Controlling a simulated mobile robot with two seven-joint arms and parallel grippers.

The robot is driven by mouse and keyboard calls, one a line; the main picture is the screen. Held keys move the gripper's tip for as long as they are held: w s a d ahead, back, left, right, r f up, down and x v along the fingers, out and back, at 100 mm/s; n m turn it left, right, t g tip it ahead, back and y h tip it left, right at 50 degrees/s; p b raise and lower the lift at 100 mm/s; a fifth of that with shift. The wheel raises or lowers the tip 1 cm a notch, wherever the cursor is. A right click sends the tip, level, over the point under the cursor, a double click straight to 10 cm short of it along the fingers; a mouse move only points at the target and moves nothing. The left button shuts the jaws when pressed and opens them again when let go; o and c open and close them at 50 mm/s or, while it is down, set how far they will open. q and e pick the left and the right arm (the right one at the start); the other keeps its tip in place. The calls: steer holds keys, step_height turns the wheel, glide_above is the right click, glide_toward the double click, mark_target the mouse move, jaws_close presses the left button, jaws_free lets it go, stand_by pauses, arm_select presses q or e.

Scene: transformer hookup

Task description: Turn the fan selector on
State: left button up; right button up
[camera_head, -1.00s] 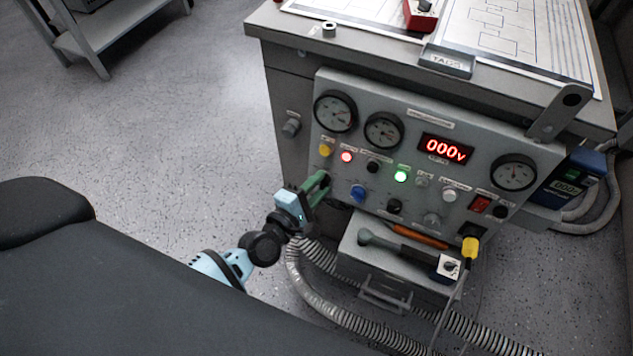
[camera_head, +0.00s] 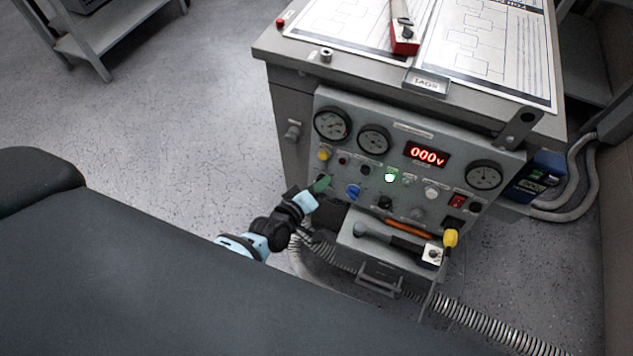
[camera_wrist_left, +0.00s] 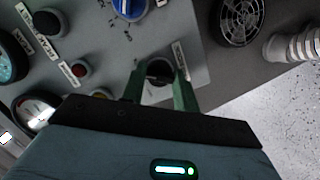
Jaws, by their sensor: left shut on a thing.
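My left gripper (camera_head: 320,184) is at the lower left of the grey control panel (camera_head: 400,150), its green fingers against the panel face. In the left wrist view the fingers (camera_wrist_left: 159,84) are shut on a small black selector knob (camera_wrist_left: 158,70), one finger on each side. A pale label lies beside the knob, too blurred to read. I cannot tell from the lettering whether this is the fan selector. In the head view the gripper hides this knob. My right gripper is not in view.
A blue knob (camera_head: 353,192) sits just right of the gripper. A green lamp (camera_head: 390,177) is lit, and the red display (camera_head: 427,156) reads 000V. A dark red lamp (camera_wrist_left: 80,70) is unlit. A drawer box (camera_head: 385,250) and ribbed hoses are below. A fan grille (camera_wrist_left: 240,18) is nearby.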

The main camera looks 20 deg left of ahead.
arm_select(q)
steer(key=shift+r+m+y+p, duration=0.1)
steer(key=shift+m+y+p, duration=0.2)
steer(key=shift+m+p, duration=0.5)
steer(key=shift+m, duration=0.3)
steer(key=o, duration=1)
steer(key=shift+c, duration=0.2)
